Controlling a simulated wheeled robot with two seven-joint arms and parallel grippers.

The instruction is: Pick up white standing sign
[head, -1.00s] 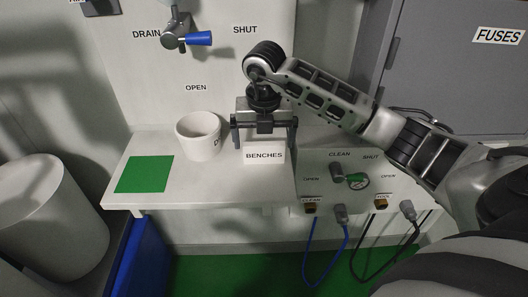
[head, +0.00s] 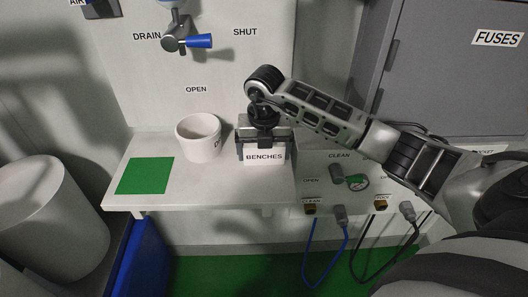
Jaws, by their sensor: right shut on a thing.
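The gripper hides the sign's upper part. I cannot tell whether the sign's base touches the shelf. My left gripper is not in view.
A white cup (head: 198,139) stands just left of the sign. A green square (head: 146,175) lies at the shelf's left end. A blue-handled drain valve (head: 196,41) juts from the wall above.

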